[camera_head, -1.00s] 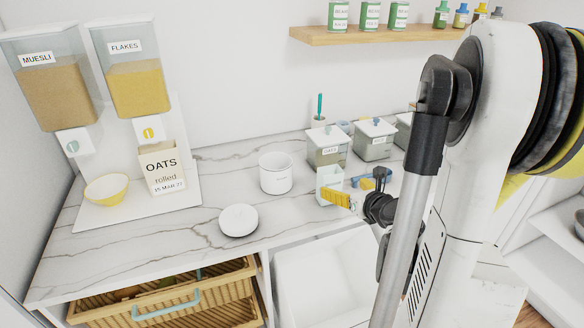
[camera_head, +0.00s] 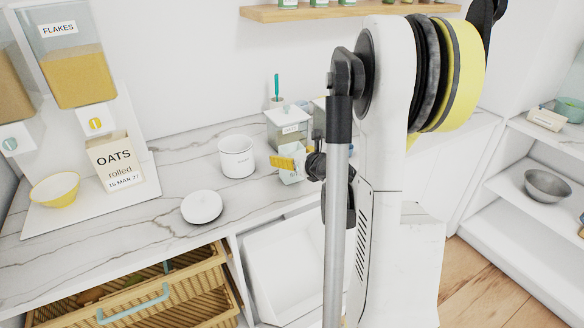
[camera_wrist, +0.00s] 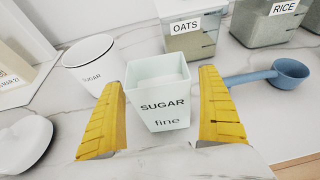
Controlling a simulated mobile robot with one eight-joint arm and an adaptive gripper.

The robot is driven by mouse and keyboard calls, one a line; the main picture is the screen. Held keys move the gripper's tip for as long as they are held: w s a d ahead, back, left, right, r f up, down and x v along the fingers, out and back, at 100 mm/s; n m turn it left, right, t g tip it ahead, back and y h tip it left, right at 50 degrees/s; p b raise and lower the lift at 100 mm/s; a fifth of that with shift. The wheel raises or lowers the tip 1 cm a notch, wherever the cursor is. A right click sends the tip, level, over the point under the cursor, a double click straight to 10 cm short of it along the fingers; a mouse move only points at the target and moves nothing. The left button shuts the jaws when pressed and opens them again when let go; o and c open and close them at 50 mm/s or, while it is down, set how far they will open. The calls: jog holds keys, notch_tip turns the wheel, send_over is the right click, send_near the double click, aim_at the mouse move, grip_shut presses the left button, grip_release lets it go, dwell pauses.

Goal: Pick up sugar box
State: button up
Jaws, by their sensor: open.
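The sugar box (camera_wrist: 158,98) is a pale mint, open-topped box labelled "SUGAR fine", upright on the marble counter. In the wrist view it stands between the two yellow fingers of my gripper (camera_wrist: 162,112), with a gap visible on each side. In the head view the box (camera_head: 291,177) is partly hidden behind my gripper (camera_head: 290,163) and arm. My gripper is open and holds nothing.
A white sugar canister (camera_wrist: 89,62) stands left of the box, its round lid (camera_wrist: 22,140) lying on the counter (camera_head: 160,160). Glass canisters labelled OATS (camera_wrist: 192,38) and RICE (camera_wrist: 270,20) stand behind. A blue scoop (camera_wrist: 285,74) lies to the right. A cereal box (camera_head: 115,162) stands further left.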

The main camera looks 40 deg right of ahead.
jog(key=c, duration=1.5)
